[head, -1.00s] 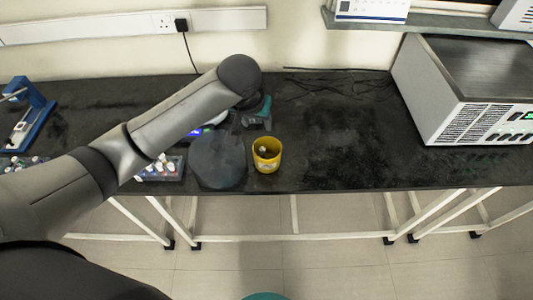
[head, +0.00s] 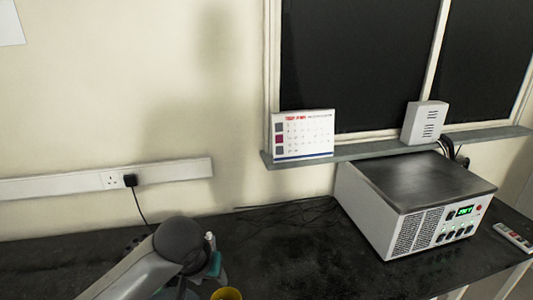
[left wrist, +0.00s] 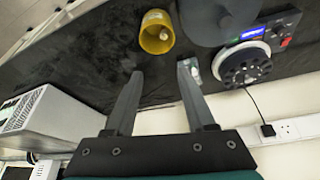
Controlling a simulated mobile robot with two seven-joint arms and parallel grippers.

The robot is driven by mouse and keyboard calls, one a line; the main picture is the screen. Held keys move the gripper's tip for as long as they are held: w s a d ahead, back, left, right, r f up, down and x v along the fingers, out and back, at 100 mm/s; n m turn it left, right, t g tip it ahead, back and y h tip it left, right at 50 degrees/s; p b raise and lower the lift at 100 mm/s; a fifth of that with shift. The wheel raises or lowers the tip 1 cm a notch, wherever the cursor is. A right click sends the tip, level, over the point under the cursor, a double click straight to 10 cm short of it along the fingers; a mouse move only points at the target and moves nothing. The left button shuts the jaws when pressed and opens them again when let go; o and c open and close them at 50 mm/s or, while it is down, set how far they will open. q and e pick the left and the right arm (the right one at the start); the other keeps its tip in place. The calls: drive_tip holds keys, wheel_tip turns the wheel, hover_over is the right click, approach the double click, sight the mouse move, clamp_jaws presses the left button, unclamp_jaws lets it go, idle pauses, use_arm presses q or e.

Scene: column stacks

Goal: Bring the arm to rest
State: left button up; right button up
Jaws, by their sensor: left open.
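My left gripper (left wrist: 161,69) is open, with its two dark fingers apart and nothing between them in the left wrist view. In the head view my left arm comes in at the bottom, and the teal part of the gripper shows low beside it; the fingers are not clear there. A yellow cup (left wrist: 157,32) stands on the black bench (left wrist: 75,55), beyond the fingertips and apart from them. Only the cup's rim (head: 226,294) shows at the bottom of the head view. My right gripper is in neither view.
A grey box instrument (head: 415,205) with a green display stands on the bench at right. A round device (left wrist: 243,64) with a blue display is near the fingers. A remote (head: 513,237) lies far right. A calendar (head: 303,135) stands on the sill. Bare bench lies between cup and instrument.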

use_arm(q)
drive_tip(key=s+d+f+m+h, duration=0.1)
drive_tip(key=s+d+f, duration=0.1)
drive_tip(key=s, duration=0.3)
drive_tip(key=s+d+f+m+h, duration=0.1)
drive_tip(key=s+d+f, duration=0.15)
drive_tip(key=s, duration=0.25)
drive_tip(key=s+a+f+g+y, duration=0.1)
drive_tip(key=s+a+f, duration=0.1)
drive_tip(key=s+a, duration=0.3)
drive_tip(key=s+a+f+y, duration=0.1)
drive_tip(key=s+a+f, duration=0.1)
drive_tip(key=s, duration=0.6)
wheel_tip(320, 180, down, 27)
drive_tip(key=s+g+b, duration=0.1)
drive_tip(key=b, duration=0.5)
drive_tip(key=s+a+f+b, duration=0.1)
drive_tip(key=s+f+b, duration=0.1)
drive_tip(key=s+f, duration=0.6)
drive_tip(key=s+a+f+g+b, duration=0.1)
drive_tip(key=s+f+b, duration=0.2)
drive_tip(key=s+f, duration=0.4)
wheel_tip(320, 180, down, 4)
drive_tip(key=shift+s+a+f, duration=0.15)
drive_tip(key=shift+s+a, duration=0.2)
drive_tip(key=shift+s, duration=0.1)
